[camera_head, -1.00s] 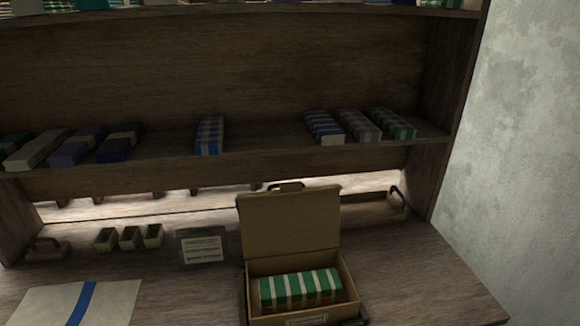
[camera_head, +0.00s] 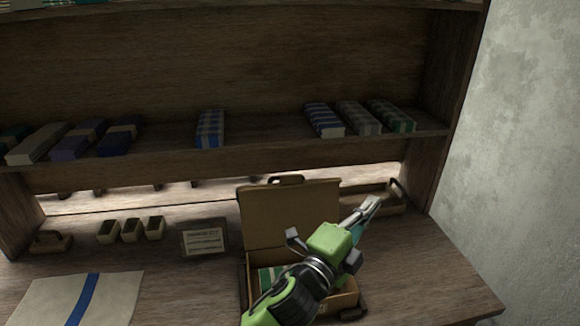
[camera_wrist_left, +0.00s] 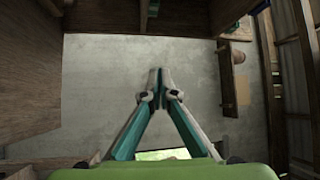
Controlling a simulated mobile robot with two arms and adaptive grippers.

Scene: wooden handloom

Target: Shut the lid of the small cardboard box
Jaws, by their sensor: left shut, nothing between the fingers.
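The small cardboard box stands on the wooden table with its lid (camera_head: 284,215) raised upright at the back. Green and white striped cloth (camera_head: 268,279) lies inside the box. My left gripper (camera_head: 371,203) is in front of the box in the head view, its arm hiding much of the box's inside and front. Its fingertips are just right of the lid in the picture; I cannot tell whether they touch it. In the left wrist view the fingers (camera_wrist_left: 156,76) are shut together with nothing between them. My right gripper is not in view.
A small sign (camera_head: 203,239) stands left of the box, beside several small containers (camera_head: 132,230). A pale cloth with a blue stripe (camera_head: 78,297) lies front left. A wooden tray (camera_head: 372,200) is behind on the right. A shelf (camera_head: 260,131) with folded cloths hangs above.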

